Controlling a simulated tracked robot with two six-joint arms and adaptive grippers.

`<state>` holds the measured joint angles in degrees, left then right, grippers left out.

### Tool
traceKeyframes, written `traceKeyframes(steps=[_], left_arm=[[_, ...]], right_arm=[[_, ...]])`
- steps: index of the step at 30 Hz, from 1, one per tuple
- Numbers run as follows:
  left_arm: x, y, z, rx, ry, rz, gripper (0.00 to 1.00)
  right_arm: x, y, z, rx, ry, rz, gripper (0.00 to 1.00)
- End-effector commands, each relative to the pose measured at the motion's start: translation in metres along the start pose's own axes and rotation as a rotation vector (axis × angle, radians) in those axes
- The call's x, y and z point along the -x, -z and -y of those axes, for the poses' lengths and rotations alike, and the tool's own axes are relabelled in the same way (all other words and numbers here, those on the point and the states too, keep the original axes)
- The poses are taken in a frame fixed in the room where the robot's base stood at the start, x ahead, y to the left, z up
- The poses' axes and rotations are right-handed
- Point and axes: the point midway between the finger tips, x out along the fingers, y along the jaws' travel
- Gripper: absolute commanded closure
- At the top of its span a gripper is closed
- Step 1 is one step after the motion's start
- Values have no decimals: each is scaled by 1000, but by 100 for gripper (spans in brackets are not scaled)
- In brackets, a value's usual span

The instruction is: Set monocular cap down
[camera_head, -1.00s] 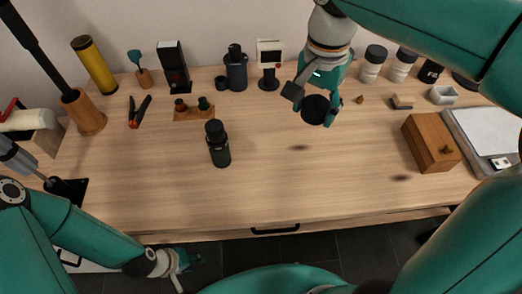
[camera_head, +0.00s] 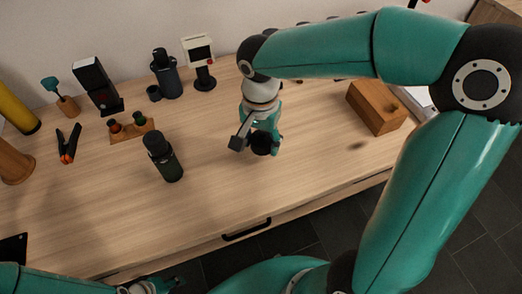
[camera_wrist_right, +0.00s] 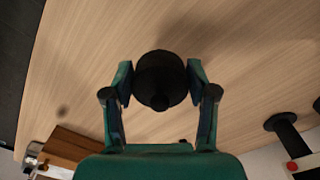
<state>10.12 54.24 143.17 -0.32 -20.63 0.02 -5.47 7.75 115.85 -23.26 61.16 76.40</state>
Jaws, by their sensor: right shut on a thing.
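My right gripper (camera_head: 258,146) is shut on the black monocular cap (camera_head: 264,141), over the middle of the table (camera_head: 215,190). In the right wrist view, the round dark cap (camera_wrist_right: 158,72) sits between the two fingertips, with a small knob towards the palm. I cannot tell whether it touches the wood below. A dark upright monocular (camera_head: 165,160) stands on the table to the left of this gripper, apart from it. My left gripper (camera_head: 150,286) is partly cut off at the bottom edge; its jaws are unclear.
A wooden box (camera_head: 378,108) stands to the right. Orange-tipped pliers (camera_head: 69,143), a wooden holder (camera_head: 132,129), a black canister (camera_head: 166,78) and a small screen on a stand (camera_head: 200,55) stand along the back and left. The table front between the monocular and the drawer handle (camera_head: 246,230) is clear.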

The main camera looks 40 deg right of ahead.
Motion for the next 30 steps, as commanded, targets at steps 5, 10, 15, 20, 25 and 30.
traceKeyframes(steps=[5, 10, 15, 20, 25, 30], left_arm=[[-5, 0, 2, 0, 0, 0, 60], [-6, 0, 2, 0, 0, 0, 60], [-6, 0, 2, 0, 0, 0, 60], [-10, 0, 3, 0, 0, 0, 60], [-8, 0, 3, 0, 0, 0, 60], [-8, 0, 3, 0, 0, 0, 60]], right_arm=[[-27, -1, -1, 1, -5, 3, 60], [-40, 0, 0, 0, -2, 1, 60], [-40, 0, 0, 1, -1, 1, 60], [-44, 0, 1, 1, -1, 1, 60], [-42, -1, 1, 2, -1, 1, 18], [-42, -1, 1, 2, -1, 1, 18]])
